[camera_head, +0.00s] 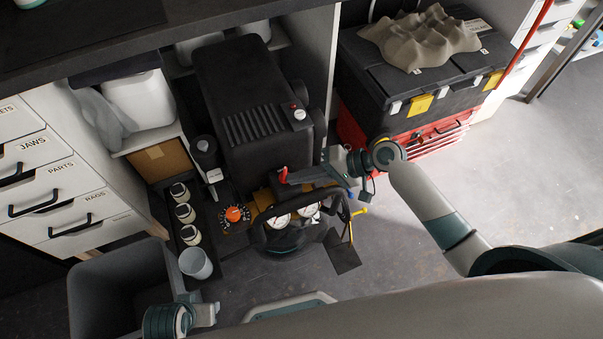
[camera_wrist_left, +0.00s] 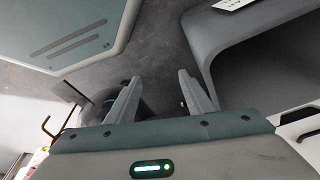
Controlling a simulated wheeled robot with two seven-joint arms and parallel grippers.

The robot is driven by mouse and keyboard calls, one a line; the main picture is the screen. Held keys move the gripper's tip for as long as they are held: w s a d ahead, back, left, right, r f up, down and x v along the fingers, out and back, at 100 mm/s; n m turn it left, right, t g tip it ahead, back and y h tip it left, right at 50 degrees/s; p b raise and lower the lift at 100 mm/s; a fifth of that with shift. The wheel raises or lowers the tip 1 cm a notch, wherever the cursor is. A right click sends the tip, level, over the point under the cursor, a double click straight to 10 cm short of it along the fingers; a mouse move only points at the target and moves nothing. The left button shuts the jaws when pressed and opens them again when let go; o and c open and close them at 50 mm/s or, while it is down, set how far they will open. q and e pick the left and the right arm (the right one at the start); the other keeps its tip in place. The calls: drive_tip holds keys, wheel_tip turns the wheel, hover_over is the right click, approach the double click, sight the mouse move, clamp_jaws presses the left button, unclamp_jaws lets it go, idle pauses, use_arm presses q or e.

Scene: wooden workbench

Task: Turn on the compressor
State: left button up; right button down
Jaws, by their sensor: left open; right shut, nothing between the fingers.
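The black compressor (camera_head: 245,90) stands under the bench in the middle of the head view. My left gripper (camera_wrist_left: 155,90) is open and empty in the left wrist view, away from the compressor.
A grey bin (camera_head: 120,285) is at lower left. Several small bottles (camera_head: 185,212) and a cup (camera_head: 195,263) stand left of the compressor. A black toolbox (camera_head: 440,85) with a crumpled cloth (camera_head: 420,38) sits on a red box (camera_head: 435,138) at right. Floor is clear below it.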

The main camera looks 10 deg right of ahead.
drive_tip(key=shift+s+a+p, duration=0.25)
drive_tip(key=shift+s+p, duration=0.05)
drive_tip(key=shift+p, duration=0.3)
use_arm(q)
drive_tip(key=x, duration=0.4)
drive_tip(key=shift+s+a+f, duration=0.1)
drive_tip(key=shift+s, duration=0.3)
use_arm(e)
drive_tip(key=shift+w+d, duration=0.1)
drive_tip(key=shift+w+d, duration=0.3)
drive_tip(key=shift+w, duration=0.3)
use_arm(q)
drive_tip(key=shift+f, duration=0.15)
use_arm(e)
drive_tip(key=shift+w, duration=0.1)
